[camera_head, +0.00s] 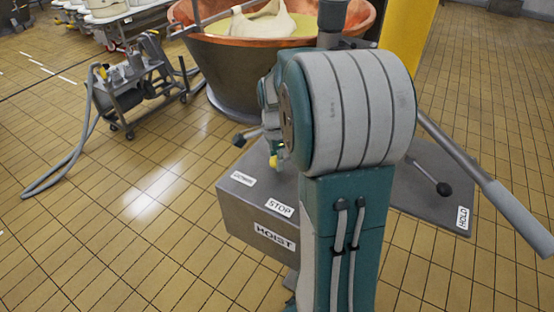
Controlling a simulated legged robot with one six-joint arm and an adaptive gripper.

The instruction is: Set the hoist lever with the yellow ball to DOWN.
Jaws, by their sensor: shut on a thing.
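The hoist box (232,210) is grey, with a HOIST label on its front. Its top carries a STOP label (279,208), a small label to its left (243,178) that is hard to read, and a HOLD label (462,217) at the far right. A small yellow ball (273,161) shows just left of my arm, above the box top. My gripper (276,147) is beside it, shut, and partly hidden behind my arm's large grey joint. The lever's shaft and exact angle are hidden.
Black-knobbed levers stand left (240,140) and right (444,189) on the box. A long grey-handled bar (520,217) slopes at right. The copper vat (235,55) is behind, near a yellow column (408,35). A hose cart (140,85) stands left.

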